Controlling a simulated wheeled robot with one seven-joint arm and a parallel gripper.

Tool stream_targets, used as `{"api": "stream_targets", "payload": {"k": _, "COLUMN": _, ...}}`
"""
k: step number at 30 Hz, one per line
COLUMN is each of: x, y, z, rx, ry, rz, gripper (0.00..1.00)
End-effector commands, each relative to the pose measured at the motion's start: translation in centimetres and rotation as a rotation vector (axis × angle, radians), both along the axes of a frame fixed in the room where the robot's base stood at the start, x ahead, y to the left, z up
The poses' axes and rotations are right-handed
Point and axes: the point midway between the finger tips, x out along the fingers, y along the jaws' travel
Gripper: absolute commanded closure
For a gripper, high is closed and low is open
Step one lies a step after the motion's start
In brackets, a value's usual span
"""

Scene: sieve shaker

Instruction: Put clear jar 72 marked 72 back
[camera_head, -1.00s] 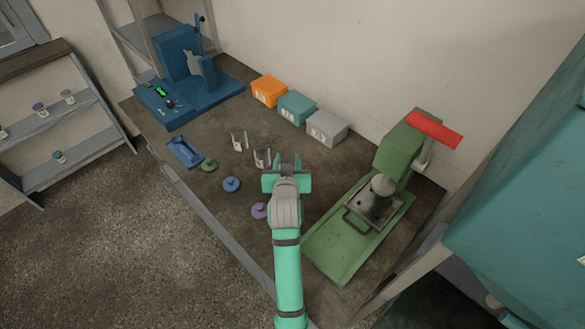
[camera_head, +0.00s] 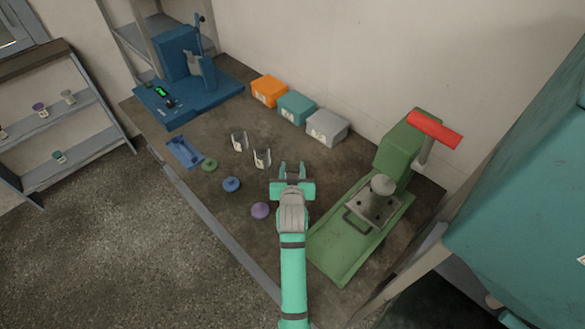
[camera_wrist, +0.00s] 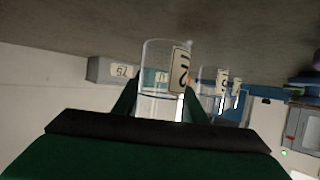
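A clear jar (camera_wrist: 160,65) with a white label stands out between my gripper's fingers in the wrist view. The label's turned digits look like 72. My gripper (camera_wrist: 162,100) has a finger against each side of it. In the head view my gripper (camera_head: 292,172) is over the workbench, left of the green press, and the clear jar is hard to make out there. Two other clear labelled jars stand on the bench to the left, one nearer (camera_head: 262,159) and one farther (camera_head: 239,141). They also show behind the held jar in the wrist view.
Green (camera_head: 209,165), blue (camera_head: 231,184) and purple (camera_head: 260,210) lids lie along the bench front. Orange (camera_head: 269,91), teal (camera_head: 296,107) and grey (camera_head: 326,127) boxes line the wall. A green press (camera_head: 340,240) stands right, a blue machine (camera_head: 190,95) far left. A shelf (camera_head: 75,145) holds small jars.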

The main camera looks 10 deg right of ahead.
Motion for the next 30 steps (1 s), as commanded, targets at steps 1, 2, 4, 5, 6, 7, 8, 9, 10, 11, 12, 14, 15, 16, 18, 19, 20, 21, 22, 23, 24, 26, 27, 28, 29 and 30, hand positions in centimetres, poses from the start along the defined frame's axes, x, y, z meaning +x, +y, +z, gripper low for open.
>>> {"api": "stream_targets", "payload": {"k": 1, "x": 0.0, "y": 0.0, "z": 0.0, "rx": 0.000, "ry": 0.001, "rz": 0.000, "gripper": 0.51}}
{"api": "stream_targets", "payload": {"k": 2, "x": 0.0, "y": 0.0, "z": 0.0, "rx": 0.000, "ry": 0.001, "rz": 0.000, "gripper": 0.44}}
{"api": "stream_targets", "payload": {"k": 4, "x": 0.0, "y": 0.0, "z": 0.0, "rx": 0.000, "ry": 0.001, "rz": 0.000, "gripper": 0.44}}
{"api": "stream_targets", "payload": {"k": 5, "x": 0.0, "y": 0.0, "z": 0.0, "rx": 0.000, "ry": 0.001, "rz": 0.000, "gripper": 0.44}}
{"api": "stream_targets", "payload": {"k": 6, "x": 0.0, "y": 0.0, "z": 0.0, "rx": 0.000, "ry": 0.001, "rz": 0.000, "gripper": 0.44}}
{"api": "stream_targets", "payload": {"k": 7, "x": 0.0, "y": 0.0, "z": 0.0, "rx": 0.000, "ry": 0.001, "rz": 0.000, "gripper": 0.44}}
{"api": "stream_targets", "payload": {"k": 8, "x": 0.0, "y": 0.0, "z": 0.0, "rx": 0.000, "ry": 0.001, "rz": 0.000, "gripper": 0.44}}
{"api": "stream_targets", "payload": {"k": 9, "x": 0.0, "y": 0.0, "z": 0.0, "rx": 0.000, "ry": 0.000, "rz": 0.000, "gripper": 0.44}}
{"api": "stream_targets", "payload": {"k": 10, "x": 0.0, "y": 0.0, "z": 0.0, "rx": 0.000, "ry": 0.000, "rz": 0.000, "gripper": 0.44}}
{"api": "stream_targets", "payload": {"k": 11, "x": 0.0, "y": 0.0, "z": 0.1, "rx": 0.000, "ry": 0.000, "rz": 0.000, "gripper": 0.44}}
{"api": "stream_targets", "payload": {"k": 12, "x": 0.0, "y": 0.0, "z": 0.2, "rx": 0.000, "ry": -0.001, "rz": 0.000, "gripper": 0.44}}
{"api": "stream_targets", "payload": {"k": 14, "x": -0.2, "y": 0.1, "z": 0.4, "rx": 0.000, "ry": -0.001, "rz": 0.000, "gripper": 0.44}}
{"api": "stream_targets", "payload": {"k": 15, "x": -0.6, "y": 0.1, "z": 0.5, "rx": 0.000, "ry": -0.001, "rz": 0.000, "gripper": 0.44}}
{"api": "stream_targets", "payload": {"k": 16, "x": -1.0, "y": 0.2, "z": 0.6, "rx": 0.000, "ry": 0.000, "rz": 0.000, "gripper": 0.44}}
{"api": "stream_targets", "payload": {"k": 18, "x": -1.9, "y": 0.4, "z": 1.1, "rx": 0.000, "ry": 0.000, "rz": 0.000, "gripper": 0.44}}
{"api": "stream_targets", "payload": {"k": 19, "x": -2.5, "y": 0.5, "z": 1.3, "rx": 0.000, "ry": 0.000, "rz": 0.000, "gripper": 0.44}}
{"api": "stream_targets", "payload": {"k": 20, "x": -3.0, "y": 0.6, "z": 1.5, "rx": 0.000, "ry": -0.001, "rz": 0.000, "gripper": 0.44}}
{"api": "stream_targets", "payload": {"k": 21, "x": -3.7, "y": 0.8, "z": 1.8, "rx": 0.000, "ry": 0.000, "rz": 0.001, "gripper": 0.44}}
{"api": "stream_targets", "payload": {"k": 22, "x": -4.3, "y": 0.9, "z": 2.0, "rx": 0.000, "ry": 0.000, "rz": 0.001, "gripper": 0.44}}
{"api": "stream_targets", "payload": {"k": 23, "x": -4.9, "y": 1.0, "z": 2.3, "rx": 0.000, "ry": -0.001, "rz": 0.000, "gripper": 0.44}}
{"api": "stream_targets", "payload": {"k": 24, "x": -5.7, "y": 1.2, "z": 2.6, "rx": -0.001, "ry": 0.000, "rz": 0.000, "gripper": 0.44}}
{"api": "stream_targets", "payload": {"k": 26, "x": -6.7, "y": 1.4, "z": 3.1, "rx": 0.000, "ry": 0.000, "rz": 0.000, "gripper": 0.44}}
{"api": "stream_targets", "payload": {"k": 27, "x": -7.4, "y": 1.5, "z": 3.4, "rx": 0.000, "ry": 0.000, "rz": 0.000, "gripper": 0.44}}
{"api": "stream_targets", "payload": {"k": 28, "x": -7.9, "y": 1.6, "z": 3.5, "rx": 0.000, "ry": 0.000, "rz": 0.000, "gripper": 0.44}}
{"api": "stream_targets", "payload": {"k": 29, "x": -8.3, "y": 1.7, "z": 3.8, "rx": 0.000, "ry": 0.000, "rz": 0.000, "gripper": 0.44}}
{"api": "stream_targets", "payload": {"k": 30, "x": -8.8, "y": 1.8, "z": 4.0, "rx": 0.000, "ry": 0.001, "rz": 0.000, "gripper": 0.44}}
